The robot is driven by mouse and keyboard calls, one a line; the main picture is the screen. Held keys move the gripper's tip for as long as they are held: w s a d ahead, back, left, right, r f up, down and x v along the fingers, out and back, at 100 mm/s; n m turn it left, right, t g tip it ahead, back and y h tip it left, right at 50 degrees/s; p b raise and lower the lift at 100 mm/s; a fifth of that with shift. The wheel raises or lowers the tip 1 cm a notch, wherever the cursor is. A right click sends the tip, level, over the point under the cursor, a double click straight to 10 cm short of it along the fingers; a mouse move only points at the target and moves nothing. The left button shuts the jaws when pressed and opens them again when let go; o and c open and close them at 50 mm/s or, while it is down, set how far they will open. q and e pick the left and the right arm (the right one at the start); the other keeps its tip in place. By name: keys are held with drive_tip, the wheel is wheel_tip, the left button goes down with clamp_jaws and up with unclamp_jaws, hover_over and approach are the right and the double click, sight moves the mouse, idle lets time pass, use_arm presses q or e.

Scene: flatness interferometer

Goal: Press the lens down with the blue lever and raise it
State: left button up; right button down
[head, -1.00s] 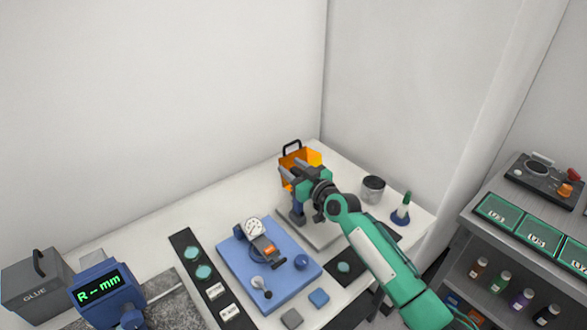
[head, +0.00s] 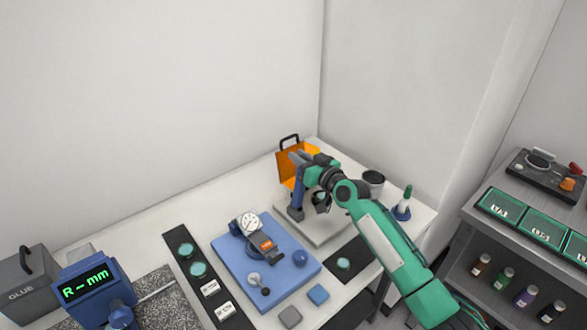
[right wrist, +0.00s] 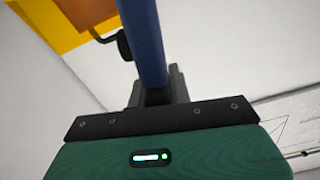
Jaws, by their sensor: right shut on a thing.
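The interferometer stands at the far right corner of the table in the head view, with an orange screen (head: 285,167), a blue upright (head: 297,196) and a pale grey base (head: 322,238). My right gripper (head: 302,160) is beside the screen, above the base. In the right wrist view the blue lever (right wrist: 143,42) runs down between the dark fingers (right wrist: 155,92), which are shut on it. A dark round part (head: 321,199) shows under my right gripper; I cannot tell whether it is the lens. My left gripper is out of view.
A blue plate with a dial gauge (head: 249,223) lies in front. Dark strips hold green discs (head: 198,270). A dark cup (head: 373,183) and a green-topped blue stand (head: 402,205) are to the right. A radius display (head: 86,284) and a glue box (head: 28,275) are at the left.

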drive_tip(key=w+d+f+m+b, duration=0.2)
drive_tip(key=w+d+m+b, duration=0.1)
drive_tip(key=b, duration=0.3)
drive_tip(key=shift+w+d+f+m+b, duration=0.25)
drive_tip(key=shift+d+m+b, duration=0.15)
drive_tip(key=shift+d+m, duration=0.45)
drive_tip(key=c, duration=1.3)
unclamp_jaws()
drive_tip(key=shift+d, duration=0.1)
drive_tip(key=b+v, duration=0.2)
drive_tip(key=v, duration=1.1)
drive_tip(key=shift+s+d, duration=0.25)
drive_tip(key=shift+s, duration=0.1)
